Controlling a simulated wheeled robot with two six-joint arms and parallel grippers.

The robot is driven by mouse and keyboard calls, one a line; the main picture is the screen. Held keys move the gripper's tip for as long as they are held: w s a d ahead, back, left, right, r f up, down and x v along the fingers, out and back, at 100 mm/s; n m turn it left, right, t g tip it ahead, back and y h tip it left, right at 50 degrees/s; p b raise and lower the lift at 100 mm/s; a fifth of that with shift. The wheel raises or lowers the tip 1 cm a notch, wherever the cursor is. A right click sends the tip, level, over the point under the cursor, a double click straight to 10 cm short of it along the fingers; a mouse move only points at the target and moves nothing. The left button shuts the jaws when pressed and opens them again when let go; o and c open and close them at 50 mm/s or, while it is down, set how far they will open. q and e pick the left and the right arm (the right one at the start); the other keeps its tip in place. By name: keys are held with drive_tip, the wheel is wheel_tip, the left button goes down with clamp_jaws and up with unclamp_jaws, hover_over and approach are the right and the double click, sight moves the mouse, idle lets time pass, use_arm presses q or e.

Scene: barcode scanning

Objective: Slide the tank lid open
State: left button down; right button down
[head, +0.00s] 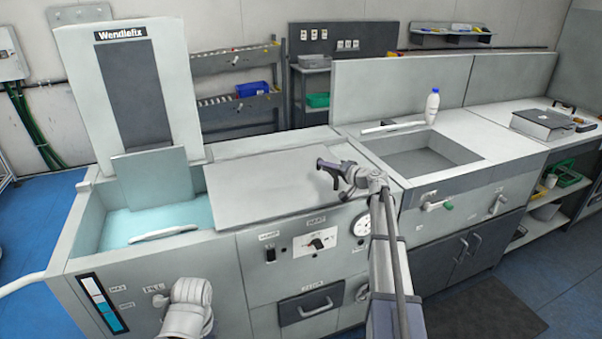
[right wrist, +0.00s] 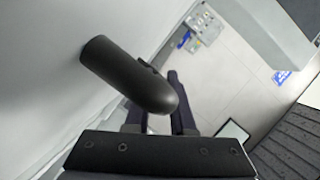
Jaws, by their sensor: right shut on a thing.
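The tank (head: 84,232) is at the left of the bench in the head view. Its left part is uncovered and shows teal liquid (head: 120,228). The flat grey tank lid (head: 265,185) lies over the right part. My right gripper (head: 326,172) is at the lid's right side, shut on the lid handle. In the right wrist view, the handle is a black rounded bar (right wrist: 130,75) standing out from a pale surface. The dark fingers (right wrist: 160,108) are at it, and the bar partly hides them. My left gripper is not in view; only a pale part of my left arm shows low down.
A tall panel marked Wendlefix (head: 180,80) rises behind the tank. A control panel with a knob (head: 318,242) is on the front. A sink (head: 425,158) and a white bottle (head: 432,105) are to the right. A white bar (head: 163,233) lies across the tank opening.

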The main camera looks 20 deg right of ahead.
drive_tip(key=d, duration=0.7)
drive_tip(key=shift+d, duration=0.4)
drive_tip(key=c, duration=0.8)
unclamp_jaws()
drive_tip(key=shift+d, duration=0.15)
drive_tip(key=shift+c, duration=0.2)
drive_tip(key=shift+o, duration=0.4)
drive_tip(key=shift+s+r, duration=0.15)
drive_tip(key=shift+s, duration=0.45)
drive_tip(key=p+v, duration=0.1)
drive_tip(key=v, duration=0.5)
drive_tip(key=shift+s+d+p, duration=0.15)
drive_tip(key=shift+s+p, duration=0.05)
drive_tip(key=shift+p, duration=0.1)
